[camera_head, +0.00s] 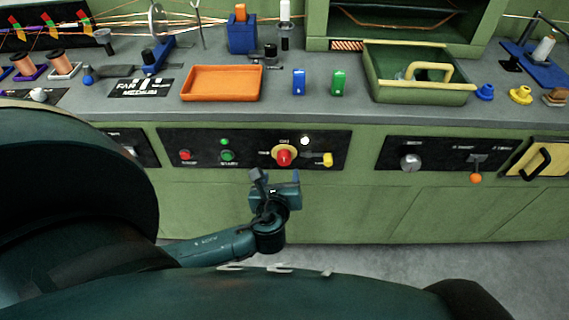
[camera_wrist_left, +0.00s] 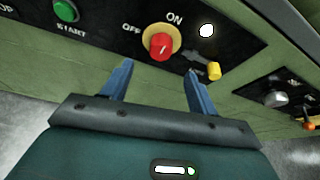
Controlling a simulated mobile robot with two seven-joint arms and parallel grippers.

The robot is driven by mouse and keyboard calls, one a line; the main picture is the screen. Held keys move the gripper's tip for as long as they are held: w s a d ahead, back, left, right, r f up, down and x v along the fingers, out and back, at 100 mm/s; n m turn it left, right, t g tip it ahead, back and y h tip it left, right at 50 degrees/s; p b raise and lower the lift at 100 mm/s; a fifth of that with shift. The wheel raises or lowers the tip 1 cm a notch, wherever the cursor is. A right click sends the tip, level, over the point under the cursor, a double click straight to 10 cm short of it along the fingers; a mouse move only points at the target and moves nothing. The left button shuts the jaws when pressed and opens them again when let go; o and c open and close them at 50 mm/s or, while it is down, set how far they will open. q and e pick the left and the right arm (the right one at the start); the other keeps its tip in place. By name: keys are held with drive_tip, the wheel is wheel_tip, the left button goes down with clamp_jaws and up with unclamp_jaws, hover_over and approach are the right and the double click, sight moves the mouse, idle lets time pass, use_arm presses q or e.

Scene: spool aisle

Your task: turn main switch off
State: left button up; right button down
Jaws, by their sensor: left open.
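The main switch is a red rotary knob on a yellow round plate (camera_head: 284,155), on the black front panel below the bench top. In the left wrist view the red knob (camera_wrist_left: 161,46) has a pale pointer mark, with ON printed above and OFF to its left. My left gripper (camera_head: 275,178) is open and empty, just below and in front of the panel. Its two blue fingers (camera_wrist_left: 158,80) are apart and point toward the knob, not touching it. A white lamp (camera_head: 305,140) glows at the knob's upper right. My right gripper is not in view.
A yellow lever or key (camera_head: 327,159) sits right of the knob. A green START button (camera_head: 227,156) and a red STOP button (camera_head: 185,155) are to its left. An orange tray (camera_head: 222,83) and a green bin (camera_head: 415,92) stand on the bench above.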

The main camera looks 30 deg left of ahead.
sight(284, 162)
use_arm(q)
drive_tip(key=b+x, duration=0.1)
drive_tip(key=x, duration=0.5)
drive_tip(key=shift+w+a+f, duration=0.15)
drive_tip(key=shift+w+f, duration=0.05)
drive_tip(key=shift+w, duration=0.05)
drive_tip(key=shift+x, duration=0.75)
drive_tip(key=c, duration=1)
